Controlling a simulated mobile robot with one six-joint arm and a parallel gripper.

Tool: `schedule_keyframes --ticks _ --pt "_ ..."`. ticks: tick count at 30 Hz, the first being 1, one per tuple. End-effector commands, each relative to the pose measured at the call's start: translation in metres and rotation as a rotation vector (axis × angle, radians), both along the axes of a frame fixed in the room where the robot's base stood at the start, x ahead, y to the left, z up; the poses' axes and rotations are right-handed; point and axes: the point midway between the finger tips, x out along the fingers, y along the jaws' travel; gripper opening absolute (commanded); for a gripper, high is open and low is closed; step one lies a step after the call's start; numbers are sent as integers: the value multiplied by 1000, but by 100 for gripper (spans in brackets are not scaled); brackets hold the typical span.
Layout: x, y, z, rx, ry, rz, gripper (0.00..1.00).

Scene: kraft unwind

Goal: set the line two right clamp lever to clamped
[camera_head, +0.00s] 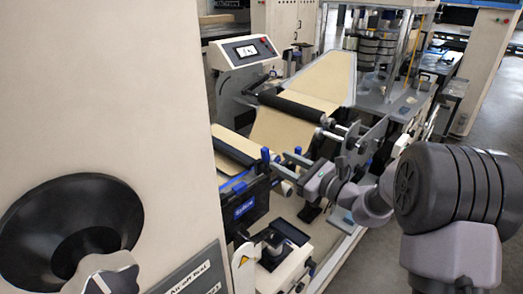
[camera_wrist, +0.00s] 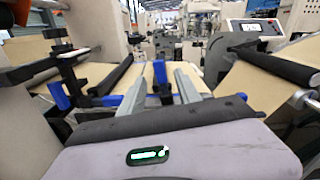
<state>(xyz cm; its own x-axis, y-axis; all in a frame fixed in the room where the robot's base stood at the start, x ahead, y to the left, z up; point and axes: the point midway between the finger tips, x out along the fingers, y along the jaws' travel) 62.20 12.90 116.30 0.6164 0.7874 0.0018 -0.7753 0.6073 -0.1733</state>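A blue clamp lever (camera_head: 265,156) stands upright on the dark clamp bracket beside the kraft web, and it also shows in the wrist view (camera_wrist: 160,72). No label shows which is the line two right lever. My gripper (camera_head: 286,163) has its two grey fingers apart, pointing at the upright lever. In the wrist view my gripper (camera_wrist: 162,80) frames this lever between its fingers; contact cannot be told.
A kraft web (camera_head: 280,128) runs over a dark roller (camera_head: 292,105) behind the bracket. A control panel (camera_head: 248,50) stands behind. Grey floor (camera_head: 495,110) is open at far right.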

Motion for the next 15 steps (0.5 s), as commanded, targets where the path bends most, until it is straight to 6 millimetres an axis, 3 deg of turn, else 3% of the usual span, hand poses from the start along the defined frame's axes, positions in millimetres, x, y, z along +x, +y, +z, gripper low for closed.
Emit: schedule_keyframes --ticks 6,15 --pt "35 47 -2 -2 -1 4 40" --pt "59 77 0 -1 1 1 40"
